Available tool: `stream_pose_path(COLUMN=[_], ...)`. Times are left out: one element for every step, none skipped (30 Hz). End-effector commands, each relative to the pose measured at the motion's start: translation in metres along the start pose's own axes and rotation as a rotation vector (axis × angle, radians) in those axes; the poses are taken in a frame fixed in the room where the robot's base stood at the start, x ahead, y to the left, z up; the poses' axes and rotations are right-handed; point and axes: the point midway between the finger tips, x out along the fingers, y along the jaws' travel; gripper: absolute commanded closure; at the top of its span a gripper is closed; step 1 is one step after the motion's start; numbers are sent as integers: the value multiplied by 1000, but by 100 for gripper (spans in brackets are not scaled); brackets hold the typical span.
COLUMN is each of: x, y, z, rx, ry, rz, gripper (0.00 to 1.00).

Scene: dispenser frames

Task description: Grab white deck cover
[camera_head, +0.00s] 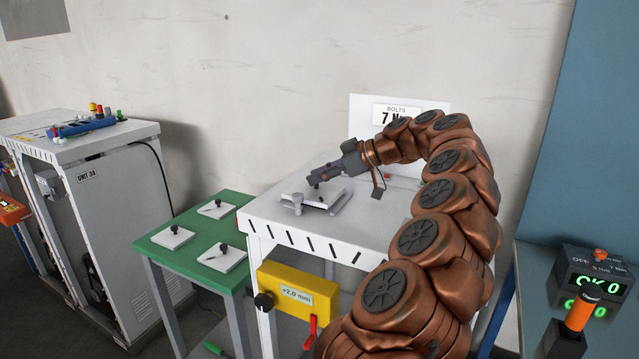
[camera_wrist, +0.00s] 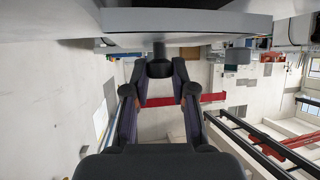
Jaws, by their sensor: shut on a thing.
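The white deck cover (camera_head: 326,199) is a flat pale plate at the top of the white dispenser frame (camera_head: 268,213). My gripper (camera_head: 314,181) reaches it from the right, with its fingertips just above the plate. In the wrist view, my gripper (camera_wrist: 160,82) is shut on a dark knob (camera_wrist: 159,52) that joins the pale plate (camera_wrist: 190,22) at the top of the picture. The fingers hide part of the knob. I cannot tell whether the plate rests on the deck or is slightly raised.
A green table (camera_head: 188,248) at the left carries several white plates with black knobs. A yellow box (camera_head: 298,296) with a red lever is on the frame's front. A sign panel (camera_head: 398,113) stands behind.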

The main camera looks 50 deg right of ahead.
Motion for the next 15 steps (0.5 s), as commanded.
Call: stream_pose_path(x=[-2, -4, -7, -8, -10, -13, -14, -16, -17, -19, -21, -23, -24, -25, -27], y=[1, 1, 1, 1, 1, 2, 2, 1, 0, 1, 2, 2, 2, 1, 0], z=[-4, -8, -12, -15, -18, -22, -26, -29, -33, -36, -38, -42, -45, -47, -50], rx=[-4, -4, -4, -3, -3, -3, -4, -5, -4, -2, -2, -1, -1, -2, -3], ry=[1, 1, 1, 1, 1, 1, 1, 0, -1, -1, -1, 0, 0, -1, -1], rz=[6, 7, 5, 3, 3, 7, 8, 6, 2, 3, 6, 7, 5, 3, 3], gripper=[100, 100, 100, 100, 100, 100, 100, 100, 100, 100, 100, 100, 100, 100, 100])
